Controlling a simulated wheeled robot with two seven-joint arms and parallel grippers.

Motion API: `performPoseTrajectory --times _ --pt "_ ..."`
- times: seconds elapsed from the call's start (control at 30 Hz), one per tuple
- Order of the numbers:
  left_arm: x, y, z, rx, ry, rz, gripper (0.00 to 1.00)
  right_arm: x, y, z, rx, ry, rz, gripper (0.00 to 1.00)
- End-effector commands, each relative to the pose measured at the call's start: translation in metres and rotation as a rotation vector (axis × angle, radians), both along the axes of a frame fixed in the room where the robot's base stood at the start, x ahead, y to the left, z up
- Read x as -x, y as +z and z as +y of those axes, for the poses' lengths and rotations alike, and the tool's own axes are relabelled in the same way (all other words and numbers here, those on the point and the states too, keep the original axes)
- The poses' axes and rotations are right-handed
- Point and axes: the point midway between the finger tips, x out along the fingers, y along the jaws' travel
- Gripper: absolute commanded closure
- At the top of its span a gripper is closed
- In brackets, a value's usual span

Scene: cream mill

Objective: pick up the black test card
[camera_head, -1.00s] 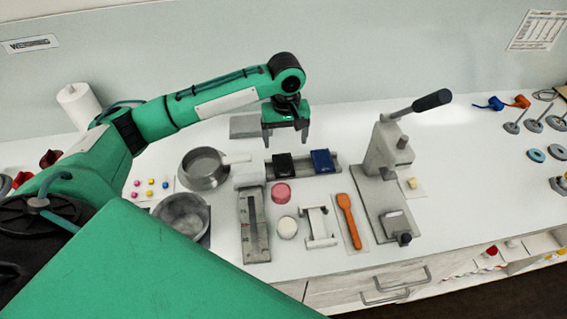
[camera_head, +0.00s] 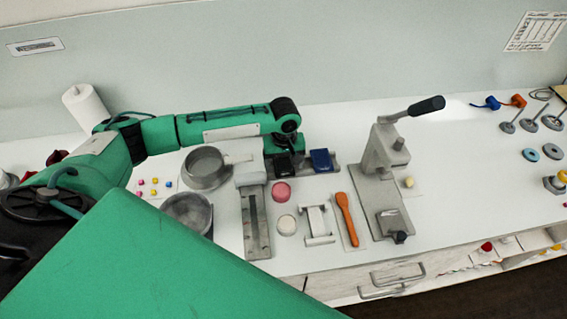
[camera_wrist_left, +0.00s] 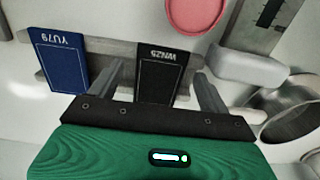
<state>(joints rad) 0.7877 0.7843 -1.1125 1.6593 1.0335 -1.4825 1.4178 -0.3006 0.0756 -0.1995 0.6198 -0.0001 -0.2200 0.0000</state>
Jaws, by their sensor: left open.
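The black test card (camera_head: 283,164) stands in a grey holder (camera_head: 303,169) on the bench, beside a blue card (camera_head: 320,160). In the left wrist view the black card (camera_wrist_left: 161,72) has pale lettering and lies between the two fingers of my left gripper (camera_wrist_left: 160,90). The fingers are apart, one on each side of the card, with a gap to it on both sides. The blue card (camera_wrist_left: 60,62) is outside the fingers. In the head view my left gripper (camera_head: 282,158) is at the black card, its fingers mostly hidden. My right gripper is not in view.
A grey pan (camera_head: 205,168) and a bowl (camera_head: 187,212) stand left of the holder. A slotted grey gauge (camera_head: 256,222), a pink disc (camera_head: 281,192) and an orange spatula (camera_head: 347,218) lie in front. A lever press (camera_head: 386,165) stands to the right.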

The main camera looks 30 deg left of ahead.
Motion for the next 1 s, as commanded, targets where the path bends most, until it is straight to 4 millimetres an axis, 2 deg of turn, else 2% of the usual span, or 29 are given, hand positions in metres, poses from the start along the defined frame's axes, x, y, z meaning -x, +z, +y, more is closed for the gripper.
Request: performPoseTrajectory --times 0.43,0.6,0.7,1.0 --pt "0.0 -0.0006 -0.0003 0.001 0.0 0.001 0.2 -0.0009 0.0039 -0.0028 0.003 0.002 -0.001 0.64" --pt "-0.0001 -0.0011 -0.0002 0.0 0.0 0.0 0.53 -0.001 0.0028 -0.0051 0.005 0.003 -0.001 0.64" --pt "-0.0002 -0.001 -0.0001 0.0 0.0 0.0 0.68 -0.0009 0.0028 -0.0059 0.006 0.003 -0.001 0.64" --pt "-0.0004 -0.0009 0.0 0.001 0.0 -0.001 0.68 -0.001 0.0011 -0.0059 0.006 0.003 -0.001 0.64"
